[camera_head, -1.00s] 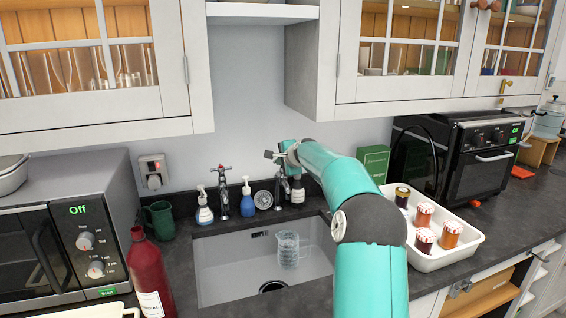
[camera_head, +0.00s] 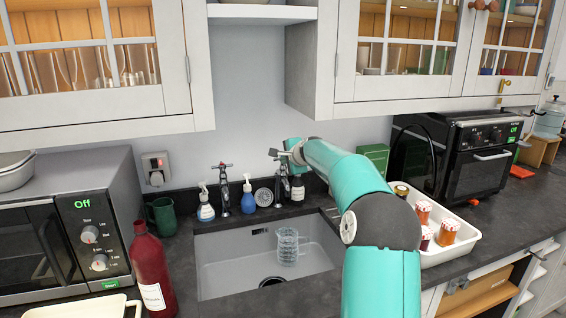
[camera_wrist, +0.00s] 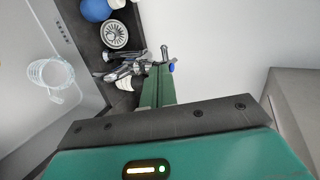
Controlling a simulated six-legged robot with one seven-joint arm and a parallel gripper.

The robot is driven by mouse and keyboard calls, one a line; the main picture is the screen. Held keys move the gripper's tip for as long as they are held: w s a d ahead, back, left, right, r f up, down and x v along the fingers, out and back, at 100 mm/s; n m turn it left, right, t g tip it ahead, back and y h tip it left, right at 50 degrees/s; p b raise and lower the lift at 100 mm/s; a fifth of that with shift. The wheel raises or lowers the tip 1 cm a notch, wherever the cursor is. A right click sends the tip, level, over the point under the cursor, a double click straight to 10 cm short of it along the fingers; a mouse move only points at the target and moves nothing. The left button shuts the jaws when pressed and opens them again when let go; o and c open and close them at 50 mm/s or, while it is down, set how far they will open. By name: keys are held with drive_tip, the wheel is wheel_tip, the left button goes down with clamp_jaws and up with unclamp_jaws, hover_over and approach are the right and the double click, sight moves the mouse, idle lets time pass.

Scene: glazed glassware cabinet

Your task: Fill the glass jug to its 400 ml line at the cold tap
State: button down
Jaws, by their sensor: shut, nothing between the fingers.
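The glass jug (camera_head: 287,246) stands upright in the sink below the right-hand tap. It also shows in the wrist view (camera_wrist: 50,75); its water level and 400 ml line cannot be made out. The cold tap (camera_head: 282,178) is the right-hand one, with a blue cap on its handle (camera_wrist: 171,67) in the wrist view. My gripper (camera_head: 292,145) is shut and empty, its fingertips (camera_wrist: 162,72) right beside that handle. I cannot tell whether they touch it. No stream from the tap can be made out.
The other tap (camera_head: 224,185), with a red mark, stands left of it between soap bottles. The sink (camera_head: 215,265) is set in a dark worktop. A red bottle (camera_head: 151,275) and microwave (camera_head: 70,230) are left. A white tray (camera_head: 460,240) of jars lies right. Cabinets hang above.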

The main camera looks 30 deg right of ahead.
drive_tip(key=shift+a+v, duration=0.7)
drive_tip(key=shift+v, duration=4.3)
drive_tip(key=s+a+f+n+g+y, duration=0.15)
drive_tip(key=s+a+n, duration=0.45)
drive_tip(key=a, duration=0.7)
drive_tip(key=s+a+f+n+g, duration=0.15)
drive_tip(key=s+a+n, duration=0.5)
drive_tip(key=a, duration=0.65)
drive_tip(key=s+a+f+n+g, duration=0.1)
drive_tip(key=s+a+f+n, duration=0.1)
drive_tip(key=s, duration=0.6)
drive_tip(key=s+a+f+n+g, duration=0.1)
drive_tip(key=s+a+f+n, duration=0.1)
drive_tip(key=s, duration=0.6)
drive_tip(key=s+a+f+n+g, duration=0.1)
drive_tip(key=s+a+f+n, duration=0.2)
drive_tip(key=s, duration=0.6)
drive_tip(key=shift+a+f+g, duration=0.4)
drive_tip(key=shift+a+f, duration=0.1)
drive_tip(key=shift+f, duration=0.4)
